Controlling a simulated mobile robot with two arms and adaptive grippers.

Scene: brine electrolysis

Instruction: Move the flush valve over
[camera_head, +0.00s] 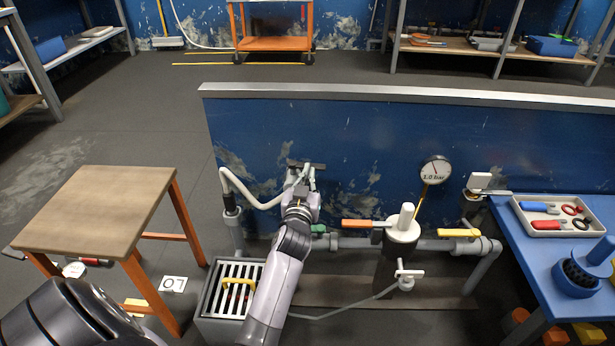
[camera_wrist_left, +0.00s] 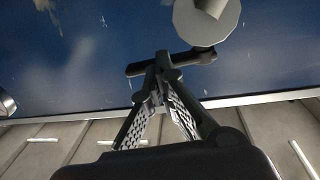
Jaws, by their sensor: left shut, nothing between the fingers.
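My left gripper (camera_head: 304,180) reaches up to the blue panel, fingers closed together and empty. In the left wrist view its fingers (camera_wrist_left: 160,62) meet at a dark bar (camera_wrist_left: 195,58), touching or just in front of it; I cannot tell which. The dark bar (camera_head: 309,165) also shows above the gripper in the head view. No label marks the flush valve, so I cannot tell which handle it is. Handles along the pipe are green (camera_head: 319,229), orange (camera_head: 357,224) and yellow (camera_head: 459,233); a white one (camera_head: 410,273) sits lower. My right gripper is not in view.
A white hose (camera_head: 240,189) curves beside my left gripper. A gauge (camera_head: 435,171) stands right of it. A grated drain box (camera_head: 209,305) is below left. A wooden table (camera_head: 95,205) stands left, a blue table (camera_head: 517,235) with a tray (camera_head: 529,206) right.

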